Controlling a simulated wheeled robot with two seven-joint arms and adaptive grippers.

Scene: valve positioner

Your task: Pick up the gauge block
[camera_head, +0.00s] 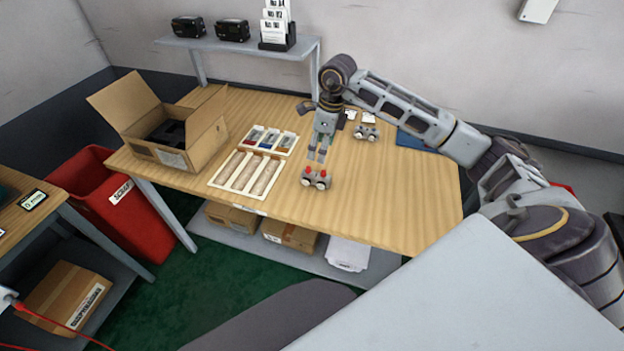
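A small grey gauge block (316,179) with two round dials on its front and red caps on top stands on the wooden table (390,200), near its front edge. A similar block with dials (366,133) stands farther back to the right. My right gripper (317,156) points down just behind and above the nearer block in the picture. Its two fingers are apart with nothing seen between them. The exact height of the fingertips over the table is hard to tell. My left gripper is not in view.
A beige compartment tray (211,182) and a smaller tray of coloured parts (282,150) lie left of the block. An open cardboard box (158,152) stands at the table's left. A blue mat (418,143) lies behind right. The front right tabletop is clear.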

